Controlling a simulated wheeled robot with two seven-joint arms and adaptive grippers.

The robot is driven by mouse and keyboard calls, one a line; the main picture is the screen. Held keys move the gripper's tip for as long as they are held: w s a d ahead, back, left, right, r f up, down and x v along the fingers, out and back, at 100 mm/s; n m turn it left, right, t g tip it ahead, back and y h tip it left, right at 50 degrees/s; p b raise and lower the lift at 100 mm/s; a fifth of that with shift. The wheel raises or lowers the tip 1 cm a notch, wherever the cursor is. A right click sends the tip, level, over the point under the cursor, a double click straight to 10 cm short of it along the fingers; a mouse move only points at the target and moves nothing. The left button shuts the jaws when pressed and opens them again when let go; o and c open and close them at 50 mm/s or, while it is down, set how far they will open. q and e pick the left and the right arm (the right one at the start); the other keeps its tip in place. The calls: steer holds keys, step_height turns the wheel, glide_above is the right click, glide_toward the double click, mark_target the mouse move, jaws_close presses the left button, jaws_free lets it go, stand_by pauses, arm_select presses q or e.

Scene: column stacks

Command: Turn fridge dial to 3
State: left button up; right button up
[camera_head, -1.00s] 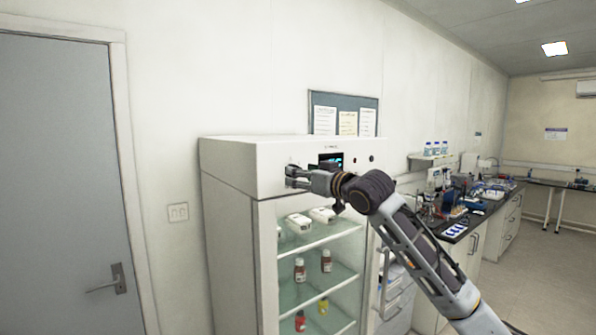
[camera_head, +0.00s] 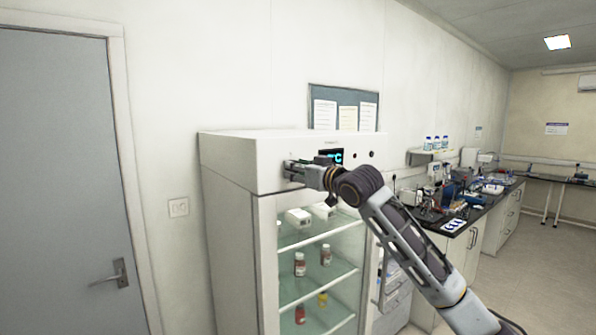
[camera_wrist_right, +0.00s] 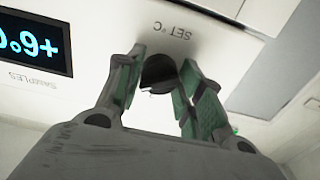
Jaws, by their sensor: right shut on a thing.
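The fridge (camera_head: 236,162) is a white cabinet with a glass door and a control panel along its top. In the right wrist view its dark round dial (camera_wrist_right: 158,72) sits beside the upside-down label "SET °C". My right gripper (camera_wrist_right: 160,82) has a finger on each side of the dial and is shut on it. In the head view this gripper (camera_head: 290,170) is at the panel's left part and hides the dial. The display (camera_wrist_right: 30,45) shows cyan characters, upside down and cut off, apparently "+6.0". My left gripper is not in view.
Bottles and white boxes stand on shelves behind the fridge's glass door (camera_head: 318,265). Two dark round parts sit right of the display. A grey door (camera_head: 65,190) is at left, and a cluttered lab bench (camera_head: 480,205) is at right.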

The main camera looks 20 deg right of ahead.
steer(key=shift+n, duration=0.3)
steer(key=shift+c, duration=0.4)
steer(key=n, duration=1.1)
steer(key=shift+n, duration=0.3)
steer(key=o, duration=1)
steer(key=shift+d, duration=0.1)
steer(key=shift+v, duration=5.95)
steer(key=shift+r, duration=0.1)
